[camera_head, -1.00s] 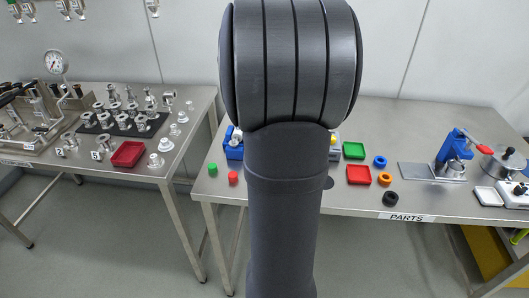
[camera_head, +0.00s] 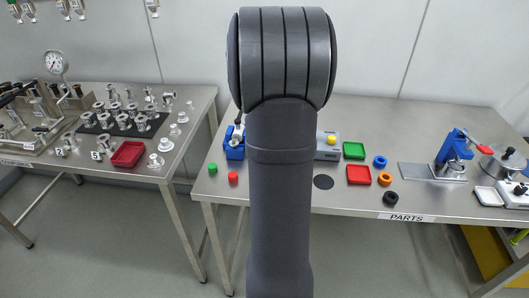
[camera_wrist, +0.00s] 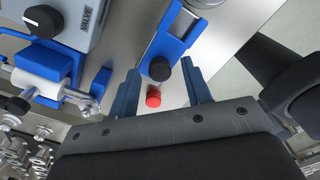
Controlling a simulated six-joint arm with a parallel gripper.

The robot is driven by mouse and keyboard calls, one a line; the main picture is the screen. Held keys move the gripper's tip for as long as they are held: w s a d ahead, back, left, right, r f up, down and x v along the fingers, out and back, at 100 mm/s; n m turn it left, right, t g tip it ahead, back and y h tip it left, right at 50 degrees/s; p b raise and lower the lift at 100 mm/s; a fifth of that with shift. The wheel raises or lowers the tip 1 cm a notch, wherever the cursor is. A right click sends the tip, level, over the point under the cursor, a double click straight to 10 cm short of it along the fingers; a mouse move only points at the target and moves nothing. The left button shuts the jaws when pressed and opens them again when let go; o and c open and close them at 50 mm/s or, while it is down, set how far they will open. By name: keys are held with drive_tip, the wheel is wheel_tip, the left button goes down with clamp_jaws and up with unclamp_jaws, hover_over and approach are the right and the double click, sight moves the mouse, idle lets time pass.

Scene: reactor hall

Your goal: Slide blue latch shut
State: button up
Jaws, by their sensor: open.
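A blue latch (camera_wrist: 168,45) with a black knob (camera_wrist: 160,68) at its near end shows in the upper middle of the wrist view, set along a pale metal plate. My gripper (camera_wrist: 160,70) is open and empty, with one blue finger on each side of the knob in the picture. I cannot tell how far the fingertips are above it, and no contact shows. In the head view my arm hides the gripper and much of the bench behind it. A blue fixture (camera_head: 234,150) shows just left of the arm; I cannot tell whether it is the latch.
A red cylinder (camera_wrist: 153,98) appears between the fingers. A grey valve box (camera_wrist: 80,20) and a blue block with a white cylinder (camera_wrist: 40,85) lie left. In the head view, a yellow-button box (camera_head: 328,148), green tray (camera_head: 354,150) and red tray (camera_head: 359,175) stand right of my arm.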

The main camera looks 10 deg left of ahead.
drive_tip(key=shift+f, duration=0.1)
clamp_jaws()
drive_tip(key=shift+d, duration=2.5)
unclamp_jaws()
wheel_tip(320, 180, up, 18)
drive_tip(key=shift+f, duration=0.25)
